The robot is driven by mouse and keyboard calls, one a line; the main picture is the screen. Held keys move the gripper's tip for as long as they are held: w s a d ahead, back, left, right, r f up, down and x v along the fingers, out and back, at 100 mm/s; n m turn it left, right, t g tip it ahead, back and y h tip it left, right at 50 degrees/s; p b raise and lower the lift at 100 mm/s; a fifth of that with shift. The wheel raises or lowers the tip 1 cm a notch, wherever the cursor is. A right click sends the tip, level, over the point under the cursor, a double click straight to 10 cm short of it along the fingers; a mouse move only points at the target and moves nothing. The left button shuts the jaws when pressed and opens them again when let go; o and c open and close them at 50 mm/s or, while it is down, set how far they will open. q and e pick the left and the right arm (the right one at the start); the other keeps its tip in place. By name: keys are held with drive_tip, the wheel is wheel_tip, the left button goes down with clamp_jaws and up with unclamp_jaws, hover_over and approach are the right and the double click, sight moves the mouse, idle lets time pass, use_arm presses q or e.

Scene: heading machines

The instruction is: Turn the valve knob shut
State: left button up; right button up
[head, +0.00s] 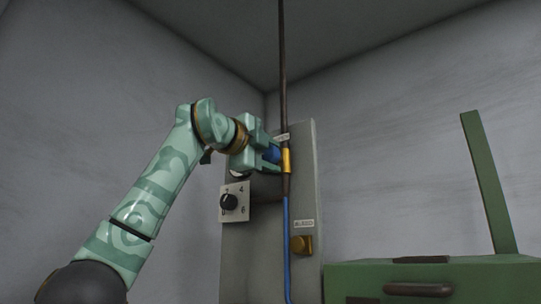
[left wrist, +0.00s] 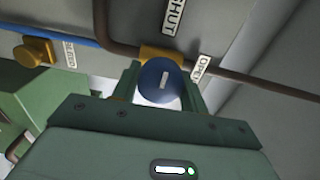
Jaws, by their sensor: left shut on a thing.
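The valve knob (left wrist: 154,92) is round and blue with a short white mark on its face. It sits by a brass valve body (head: 286,160) on the pipe, on the grey panel. In the left wrist view the mark stands nearly upright. A SHUT label (left wrist: 173,16) is above the knob and an OPEN label (left wrist: 200,68) is to its right. My left gripper (head: 270,154) is shut on the knob, with one finger on each side (left wrist: 160,88). The fingers partly hide the knob in the head view. My right gripper is not in view.
A brass knob (head: 302,245) under a label is lower right. A dark pipe (head: 283,70) runs down, with a blue length (head: 287,240) below.

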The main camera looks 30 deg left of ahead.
use_arm(q)
drive_tip(key=o, duration=0.9)
drive_tip(key=shift+a, duration=0.1)
drive_tip(key=shift+o, duration=0.2)
drive_tip(key=shift+s+b, duration=0.3)
drive_tip(key=shift+s, duration=0.25)
drive_tip(key=s+a+b, duration=0.1)
drive_tip(key=s+b, duration=0.2)
drive_tip(key=s, duration=1.2)
drive_tip(key=shift+s+a, duration=0.15)
